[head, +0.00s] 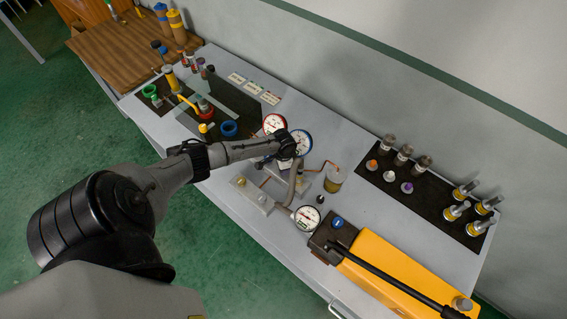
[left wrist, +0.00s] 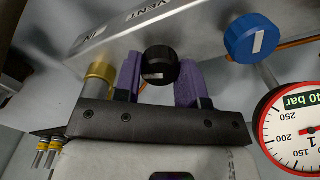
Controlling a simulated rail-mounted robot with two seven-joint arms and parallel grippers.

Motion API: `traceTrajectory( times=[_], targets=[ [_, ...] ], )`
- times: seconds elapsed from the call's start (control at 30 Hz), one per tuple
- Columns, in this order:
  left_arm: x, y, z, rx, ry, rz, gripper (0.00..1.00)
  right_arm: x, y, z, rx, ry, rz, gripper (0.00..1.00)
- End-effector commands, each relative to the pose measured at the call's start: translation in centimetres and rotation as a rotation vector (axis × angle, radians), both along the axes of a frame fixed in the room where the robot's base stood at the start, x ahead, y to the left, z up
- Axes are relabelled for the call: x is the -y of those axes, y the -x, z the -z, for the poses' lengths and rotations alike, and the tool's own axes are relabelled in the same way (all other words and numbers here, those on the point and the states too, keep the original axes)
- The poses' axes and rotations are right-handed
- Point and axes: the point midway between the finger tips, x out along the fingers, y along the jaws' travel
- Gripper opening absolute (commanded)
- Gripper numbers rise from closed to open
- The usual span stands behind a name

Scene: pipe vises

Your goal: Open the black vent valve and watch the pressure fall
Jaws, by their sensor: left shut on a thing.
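The black vent valve knob (left wrist: 160,66) has a white mark on its face and sits beside a metal block (left wrist: 205,16) lettered VENT. My left gripper (left wrist: 158,84) has purple fingers, one on each side of the knob, and is shut on it. In the head view my left wrist is over the manifold and hides the knob. A red-rimmed gauge (left wrist: 292,132) is partly in the left wrist view, with a label ending in 40 bar; its full reading is cut off. It also shows in the head view (head: 273,123). My right gripper is not in view.
A blue knob (left wrist: 255,38) is near the black one. A blue-rimmed gauge (head: 302,143), a third gauge (head: 307,217), a cup with yellowish liquid (head: 334,178) and a yellow pump (head: 390,275) are close by. Fittings stand on a dark mat (head: 432,205) at right.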

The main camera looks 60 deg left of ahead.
Motion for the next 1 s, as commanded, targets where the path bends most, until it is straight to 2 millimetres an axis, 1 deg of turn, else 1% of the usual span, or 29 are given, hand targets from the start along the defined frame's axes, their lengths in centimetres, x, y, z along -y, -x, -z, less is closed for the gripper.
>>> traceTrajectory(
  times=[0.03,0.33,0.9,0.93,1.0],
  targets=[
    [0.10,-0.02,-0.30,-0.001,0.003,-0.026,0.14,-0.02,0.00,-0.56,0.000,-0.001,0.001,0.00],
    [0.07,-0.06,-0.16,0.001,0.002,-0.129,0.14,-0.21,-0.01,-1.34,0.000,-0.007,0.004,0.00],
    [0.04,-0.08,-0.10,0.002,0.001,-0.152,0.14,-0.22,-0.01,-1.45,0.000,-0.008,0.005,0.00],
    [0.04,-0.08,-0.10,0.002,0.001,-0.152,0.39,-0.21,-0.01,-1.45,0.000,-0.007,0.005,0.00],
    [0.03,-0.09,-0.09,0.002,0.001,-0.152,0.46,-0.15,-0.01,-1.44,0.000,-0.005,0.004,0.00]
  ],
)
